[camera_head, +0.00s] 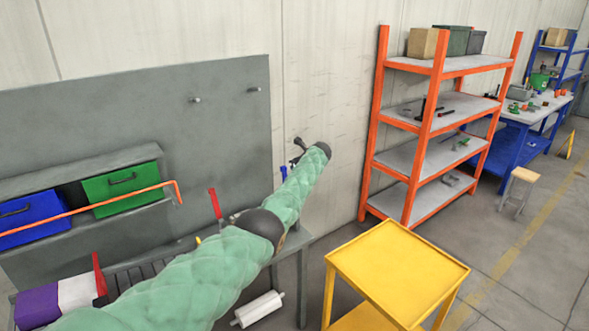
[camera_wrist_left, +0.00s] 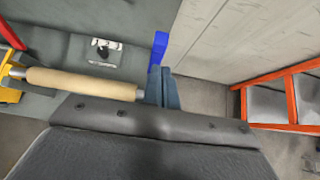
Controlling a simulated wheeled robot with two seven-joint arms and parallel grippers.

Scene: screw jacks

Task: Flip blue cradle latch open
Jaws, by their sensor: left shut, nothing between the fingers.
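A bright blue upright piece (camera_wrist_left: 161,47), which looks like the cradle latch, stands just beyond my left fingertips in the left wrist view. A small blue bit (camera_head: 284,172) also shows beside my forearm's end in the head view. My left gripper (camera_wrist_left: 160,72) has its two dark fingers together, empty, right at the lower end of the blue piece. I cannot tell whether they touch it. In the head view the left gripper (camera_head: 299,145) is small and partly hidden behind my green-sleeved arm. The latch's hinge and cradle are not clearly visible. My right gripper is not in view.
In the wrist view a wooden roller (camera_wrist_left: 85,83) lies left of the fingers, with a white plate and black knob (camera_wrist_left: 103,50) beyond. A workbench (camera_head: 290,243) with a red lever (camera_head: 215,203) is partly under my arm. A yellow cart (camera_head: 395,265) and orange shelf (camera_head: 440,125) stand right.

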